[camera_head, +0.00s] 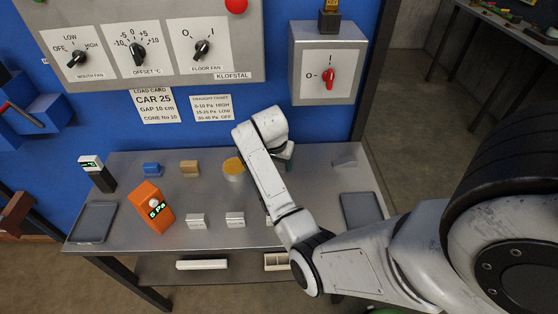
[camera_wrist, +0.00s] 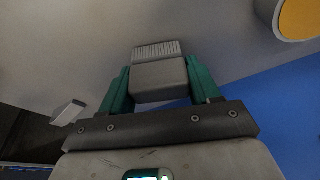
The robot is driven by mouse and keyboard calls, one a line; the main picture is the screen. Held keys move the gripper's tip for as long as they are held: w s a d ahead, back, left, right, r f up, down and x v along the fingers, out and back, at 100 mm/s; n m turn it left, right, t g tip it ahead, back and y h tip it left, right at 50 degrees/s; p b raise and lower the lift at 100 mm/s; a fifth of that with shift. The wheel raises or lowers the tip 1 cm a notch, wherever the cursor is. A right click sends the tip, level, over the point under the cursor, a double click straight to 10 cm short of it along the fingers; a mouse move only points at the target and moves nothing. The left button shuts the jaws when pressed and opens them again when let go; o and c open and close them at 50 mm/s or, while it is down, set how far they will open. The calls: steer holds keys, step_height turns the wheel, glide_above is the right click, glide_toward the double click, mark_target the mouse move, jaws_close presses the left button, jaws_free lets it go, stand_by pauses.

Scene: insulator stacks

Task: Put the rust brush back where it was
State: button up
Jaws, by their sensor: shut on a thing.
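The rust brush (camera_wrist: 158,78), a grey block with a pale ridged strip along its far end, is between the two green fingers of my gripper (camera_wrist: 157,70) in the wrist view. The fingers are shut on its sides. In the head view my gripper (camera_head: 288,158) is over the right-middle part of the steel table (camera_head: 318,178), mostly hidden behind my arm. The brush cannot be made out there. I cannot tell whether the brush touches the table.
A yellow-topped can (camera_head: 233,168) stands left of my gripper, and a grey wedge-shaped piece (camera_head: 344,162) lies to the right.

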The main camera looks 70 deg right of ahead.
steer(key=shift+f, duration=0.15)
steer(key=o, duration=0.9)
steer(key=shift+o, duration=0.2)
steer(key=v, duration=1.2)
steer(key=shift+b, duration=0.3)
